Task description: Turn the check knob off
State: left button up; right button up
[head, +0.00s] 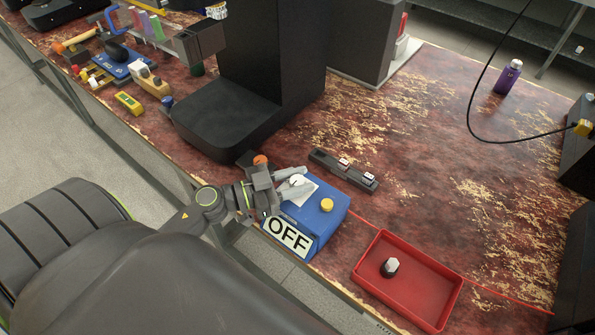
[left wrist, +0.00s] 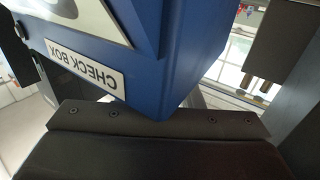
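The blue check box (head: 322,222) stands near the table's front edge, with an OFF sign (head: 287,237) on its front. A pale plate and a white knob (head: 296,181) are on its top, beside a yellow button (head: 327,205). My left gripper (head: 293,181) is over the box top, its two grey fingers apart on either side of the knob. I cannot tell whether they touch it. In the left wrist view, the box's blue side (left wrist: 190,60) and CHECK BOX label (left wrist: 84,69) show close up; the knob cannot be made out. My right gripper is not in view.
A red tray (head: 445,298) with a white-topped black piece (head: 390,267) lies right of the box. A dark strip with switches (head: 343,168) lies behind it. A large black machine (head: 262,75) stands back left. A purple bottle (head: 508,77) stands far right; the table's right middle is clear.

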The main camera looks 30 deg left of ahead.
pick_arm(q)
jog(key=o, duration=0.4)
jog(key=shift+s+a+f, duration=0.1)
jog(key=shift+s+a, duration=0.25)
jog(key=shift+s, duration=0.1)
jog(key=v, duration=1.6)
jog(key=shift+a, duration=0.15)
jog(key=shift+s, duration=0.1)
